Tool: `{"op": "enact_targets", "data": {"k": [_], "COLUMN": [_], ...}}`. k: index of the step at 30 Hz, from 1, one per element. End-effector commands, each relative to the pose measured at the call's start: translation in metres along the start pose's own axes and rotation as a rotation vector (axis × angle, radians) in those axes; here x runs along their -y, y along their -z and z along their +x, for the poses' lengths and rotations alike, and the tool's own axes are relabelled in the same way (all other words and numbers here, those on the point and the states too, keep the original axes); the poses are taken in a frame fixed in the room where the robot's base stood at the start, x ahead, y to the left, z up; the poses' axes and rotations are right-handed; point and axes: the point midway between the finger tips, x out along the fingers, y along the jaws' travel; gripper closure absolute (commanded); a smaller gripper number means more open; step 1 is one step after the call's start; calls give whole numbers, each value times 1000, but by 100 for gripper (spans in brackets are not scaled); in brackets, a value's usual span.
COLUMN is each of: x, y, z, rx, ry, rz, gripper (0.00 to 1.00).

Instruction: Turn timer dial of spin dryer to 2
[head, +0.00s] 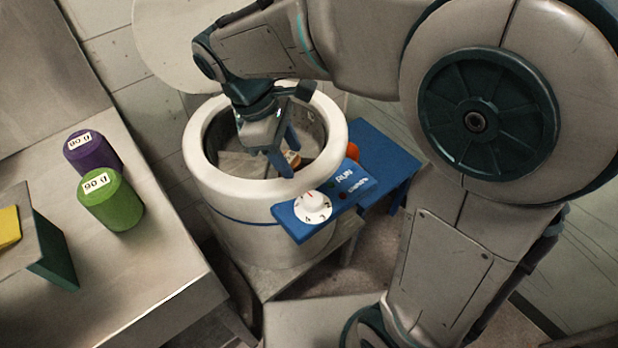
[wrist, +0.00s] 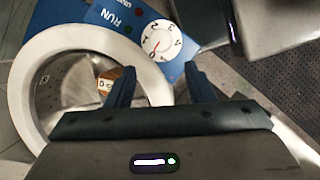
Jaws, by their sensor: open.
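The spin dryer (head: 228,196) is a pale round drum with an open top. Its blue control panel (head: 295,222) sits at the front rim. The white timer dial (head: 312,207) is on that panel, with numbers and a red mark; it also shows in the wrist view (wrist: 160,40). The numbers are too small to tell the setting for sure. My gripper (head: 281,151) is open over the drum opening, its blue fingers pointing down, apart from the dial. In the wrist view the dial lies ahead of and between the fingers (wrist: 162,85).
A small orange-brown labelled item (head: 292,158) is inside the drum. A blue stand (head: 385,155) with an orange object (head: 352,151) is behind the panel. A purple container (head: 92,152) and a green container (head: 110,200) stand on the left bench (head: 150,255).

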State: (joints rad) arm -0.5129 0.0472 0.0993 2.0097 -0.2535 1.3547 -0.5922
Motion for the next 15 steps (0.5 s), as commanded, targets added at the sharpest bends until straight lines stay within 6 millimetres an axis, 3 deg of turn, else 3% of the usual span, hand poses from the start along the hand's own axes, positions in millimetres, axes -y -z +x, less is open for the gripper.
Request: {"op": "enact_targets", "data": {"k": [3, 8, 15], "x": [1, 1, 1], "y": [12, 12, 10], "z": [0, 13, 62], "rx": [31, 42, 41], "ry": [-3, -2, 1], "rz": [-76, -92, -88], "gripper": [52, 52, 52]}}
